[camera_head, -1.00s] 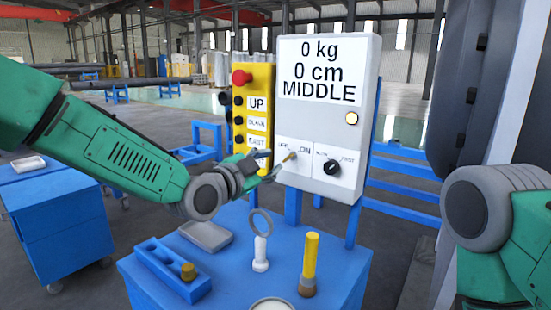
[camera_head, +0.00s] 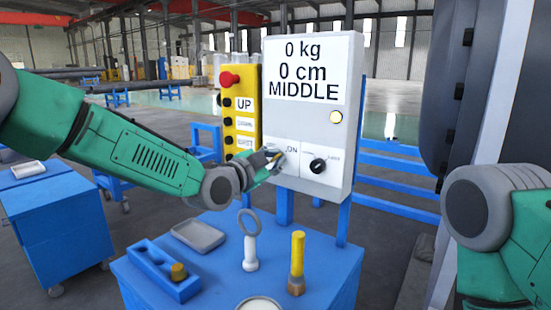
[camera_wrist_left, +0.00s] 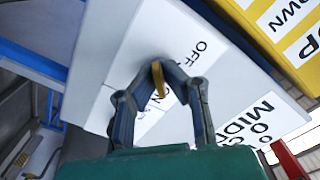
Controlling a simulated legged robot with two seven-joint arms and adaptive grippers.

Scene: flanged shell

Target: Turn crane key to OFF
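The yellow crane key (camera_head: 275,157) sits on the lower left of the white control panel (camera_head: 303,120), between an unclear label and the "ON" label. In the left wrist view the key (camera_wrist_left: 158,78) shows as a yellow strip between my fingertips, with "OFF" printed beside it. My left gripper (camera_head: 272,160) reaches the panel from the left. Its fingers (camera_wrist_left: 157,68) converge on the key from both sides and appear closed on it. Part of the key is hidden by the fingers, and its exact angle is hard to tell. My right gripper is out of view.
A black selector knob (camera_head: 318,165) is right of the key. A yellow button box (camera_head: 240,110) with a red button stands left of the panel. The blue table (camera_head: 215,270) below holds a ring on a white stand (camera_head: 250,245), a yellow cylinder (camera_head: 297,262) and a grey tray (camera_head: 198,235).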

